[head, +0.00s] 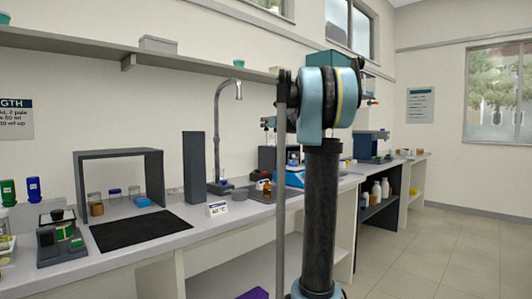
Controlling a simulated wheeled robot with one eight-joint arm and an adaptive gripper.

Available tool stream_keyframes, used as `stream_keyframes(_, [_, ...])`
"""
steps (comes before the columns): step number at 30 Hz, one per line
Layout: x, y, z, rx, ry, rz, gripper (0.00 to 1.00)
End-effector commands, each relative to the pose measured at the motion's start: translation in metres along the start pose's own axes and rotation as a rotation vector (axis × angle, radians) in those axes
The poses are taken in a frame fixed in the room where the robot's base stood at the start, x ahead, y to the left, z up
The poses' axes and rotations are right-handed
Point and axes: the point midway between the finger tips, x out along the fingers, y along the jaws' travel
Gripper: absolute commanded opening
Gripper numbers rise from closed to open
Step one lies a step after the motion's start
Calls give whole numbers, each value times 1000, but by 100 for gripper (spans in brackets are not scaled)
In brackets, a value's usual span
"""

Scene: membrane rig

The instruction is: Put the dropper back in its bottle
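A small amber bottle (263,186) stands on the bench just left of my arm, partly hidden by it. It is too small to tell whether a dropper is in it. I cannot make out a separate dropper anywhere in view. My arm's upright dark link and blue joint fill the middle of the head view and hide part of the bench behind. My gripper is not in view.
The long white bench (190,236) runs along the wall. On it are a black mat (140,230), a dark open frame (118,158), a tall grey box (194,168), a tap (216,130) and a small sign (218,209). The floor (430,255) at right is clear.

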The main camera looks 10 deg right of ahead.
Motion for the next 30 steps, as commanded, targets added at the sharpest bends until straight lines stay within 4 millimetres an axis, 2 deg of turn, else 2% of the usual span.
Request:
stream_keyframes(5, [2,0,-12,0,0,1,8])
stream_keyframes(15, [3,-4,-101,1,-1,1,8])
stream_keyframes(18, [1,-4,-118,1,-2,2,8])
stream_keyframes(30, [-1,-5,-142,1,-2,1,8])
